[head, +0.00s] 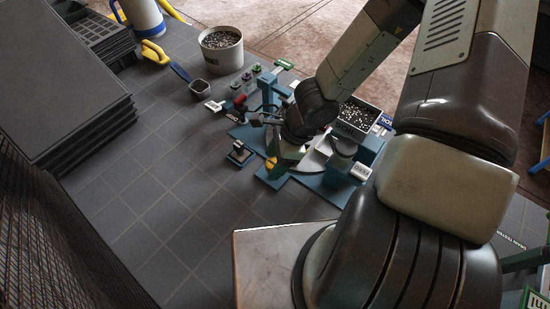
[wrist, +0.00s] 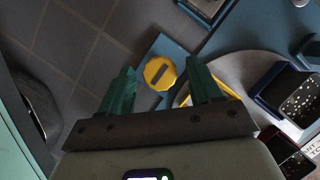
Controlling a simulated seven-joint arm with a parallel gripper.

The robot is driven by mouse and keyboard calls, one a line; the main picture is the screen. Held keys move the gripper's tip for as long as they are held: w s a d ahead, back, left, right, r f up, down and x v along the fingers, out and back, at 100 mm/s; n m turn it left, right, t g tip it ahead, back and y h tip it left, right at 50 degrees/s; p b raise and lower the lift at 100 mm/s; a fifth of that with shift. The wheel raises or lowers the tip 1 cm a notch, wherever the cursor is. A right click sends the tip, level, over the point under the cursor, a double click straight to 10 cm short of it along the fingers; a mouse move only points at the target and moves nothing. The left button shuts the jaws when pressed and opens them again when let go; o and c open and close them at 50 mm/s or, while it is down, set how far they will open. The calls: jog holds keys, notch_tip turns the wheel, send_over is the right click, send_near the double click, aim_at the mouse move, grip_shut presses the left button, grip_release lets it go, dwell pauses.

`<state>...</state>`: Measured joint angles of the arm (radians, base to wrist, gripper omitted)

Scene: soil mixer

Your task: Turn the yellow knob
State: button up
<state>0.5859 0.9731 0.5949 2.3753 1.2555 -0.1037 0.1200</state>
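The yellow knob (wrist: 160,73) is round with a dark slot across its face. It sits on a blue base plate (wrist: 164,47) in the wrist view. My gripper (wrist: 163,78) has two green fingers spread apart, one on each side of the knob in the picture. The gap between the fingers is empty or holds only the knob's view; I see clear space between each finger and the knob. In the head view a small yellow part of the knob (head: 270,163) shows beside my gripper, which mostly hides the mixer there.
A grey round plate (wrist: 240,70) and dark containers of granules (wrist: 294,96) lie right of the knob. In the head view, a white bucket (head: 221,56), a granule box (head: 357,118) and small bottles stand around the mixer.

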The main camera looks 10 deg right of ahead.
jog(key=shift+r, duration=0.1)
jog(key=shift+s+d+r, duration=0.1)
jog(key=shift+d+r, duration=0.15)
jog(key=shift+r, duration=0.1)
jog(key=v, duration=1)
dwell(0.4)
notch_tip(320, 180, up, 10)
jog(key=a+n+t, duration=0.1)
jog(key=n, duration=0.5)
jog(key=s+d+r+n+t+h, duration=0.1)
jog(key=s+r+n+t+h, duration=0.1)
jog(key=s+r+n, duration=0.3)
jog(key=s+d+r+n+t+h, duration=0.2)
jog(key=s+r+n, duration=0.3)
jog(key=r, duration=0.9)
jog(key=shift+s+n+t, duration=0.3)
jog(key=shift+s+n, duration=0.1)
jog(key=shift+n, duration=0.8)
